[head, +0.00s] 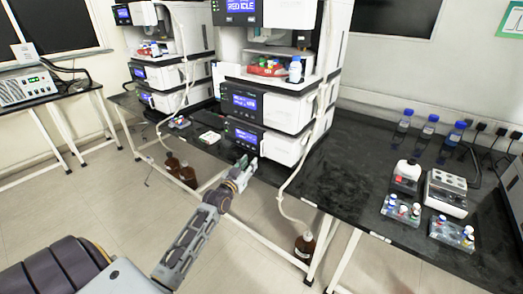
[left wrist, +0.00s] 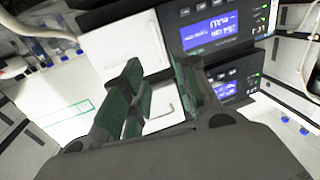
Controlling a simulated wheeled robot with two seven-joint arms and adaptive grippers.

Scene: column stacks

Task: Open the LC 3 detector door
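The near instrument stack in the head view has two lower modules, an upper one (head: 285,109) and a bottom one (head: 284,145), each with a white front door and a lit blue display. I cannot read which is the LC 3 detector. Their doors look shut. My left gripper (head: 244,172) is just in front of and below the bottom module. In the left wrist view its two green-grey fingers (left wrist: 158,95) are apart, with nothing seen between them. Behind them show a white panel (left wrist: 163,88) with a thin bent edge and two displays (left wrist: 208,32). Contact is not clear. My right gripper is not in view.
Another stack (head: 160,75) stands at the back left. The black bench (head: 350,160) bears blue-capped bottles (head: 428,125), vial racks (head: 402,210) and a white block device (head: 446,192) at right. A tube hangs to a brown bottle (head: 305,244) on the floor.

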